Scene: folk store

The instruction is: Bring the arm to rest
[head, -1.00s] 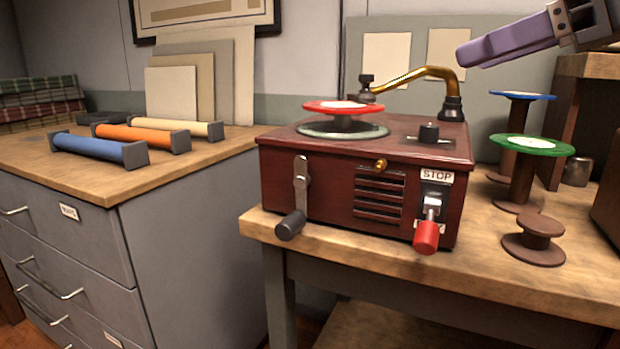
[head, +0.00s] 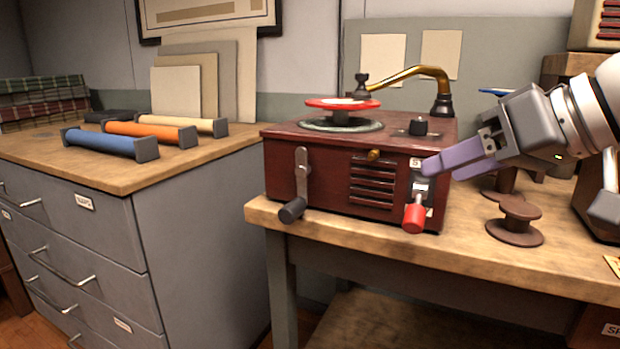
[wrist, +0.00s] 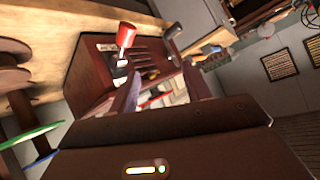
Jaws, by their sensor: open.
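My gripper (head: 436,164), with purple fingers, is at the front right of the dark red record player (head: 325,180). It is open and empty. In the head view its fingertips overlap the label above the red-handled lever (head: 414,218) and hide most of it; I cannot tell whether they touch. The lever's handle hangs down. In the wrist view the red lever (wrist: 126,36) shows above a purple finger (wrist: 131,92).
A brown spool (head: 515,222) stands on the wooden table (head: 460,258) below my arm. Taller spools behind it are mostly hidden by my arm. A crank (head: 297,190) sticks out at the player's front left. Blue, orange and cream rolls (head: 112,143) lie on the grey cabinet at left.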

